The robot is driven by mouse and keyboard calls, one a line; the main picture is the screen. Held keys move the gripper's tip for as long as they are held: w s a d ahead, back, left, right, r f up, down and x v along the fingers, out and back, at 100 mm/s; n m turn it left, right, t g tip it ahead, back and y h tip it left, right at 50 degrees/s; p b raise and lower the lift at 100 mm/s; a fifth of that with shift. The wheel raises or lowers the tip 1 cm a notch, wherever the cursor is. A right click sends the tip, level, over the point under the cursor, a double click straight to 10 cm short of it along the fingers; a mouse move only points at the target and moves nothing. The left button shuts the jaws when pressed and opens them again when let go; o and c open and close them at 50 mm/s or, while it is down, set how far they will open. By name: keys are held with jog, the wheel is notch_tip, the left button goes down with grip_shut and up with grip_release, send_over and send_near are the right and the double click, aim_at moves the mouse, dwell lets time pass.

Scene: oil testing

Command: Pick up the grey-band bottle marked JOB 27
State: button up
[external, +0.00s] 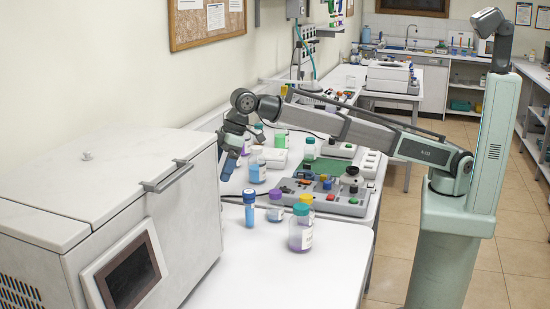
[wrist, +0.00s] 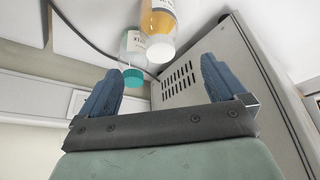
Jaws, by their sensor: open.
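My gripper (external: 235,163) is open and empty beside the white machine's right side, above the bench. In the wrist view its two blue fingers (wrist: 163,68) are wide apart. Beyond them are an orange-filled bottle with a white cap (wrist: 158,22) and a clear bottle with a teal cap (wrist: 133,58). Both bottles look inverted in that view, and their label text is too small to read. In the external view a teal-capped bottle with purple liquid (external: 301,232) stands on the near bench. A bottle with pale blue liquid (external: 257,170) stands right of my gripper. I cannot tell which bottle has a grey band or JOB 27.
The white machine (external: 100,190) fills the left. A purple-capped bottle (external: 275,207) and a blue tube (external: 249,208) stand near the purple-liquid bottle. Panels with knobs (external: 325,195) lie behind them. The near bench front (external: 260,275) is clear.

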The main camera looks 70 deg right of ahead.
jog(key=shift+o, duration=0.2)
dwell(0.5)
jog(key=w+d+r+m, duration=0.2)
jog(key=w+d, duration=0.5)
jog(key=d, duration=0.5)
jog(key=m+h, duration=0.2)
jog(key=m, duration=0.1)
send_near(258, 147)
jog(key=s, duration=0.1)
jog(key=shift+t, duration=0.4)
jog(key=x, duration=0.7)
jog(key=shift+d+f, duration=0.2)
jog(key=shift+d, duration=0.05)
jog(key=shift+a+x, duration=0.25)
jog(key=shift+x, duration=0.95)
jog(key=shift+a+x, duration=0.25)
jog(key=shift+x, duration=0.95)
jog(key=shift+w+a+f, duration=0.1)
jog(key=shift+w+f, duration=0.3)
jog(key=shift+f, duration=0.2)
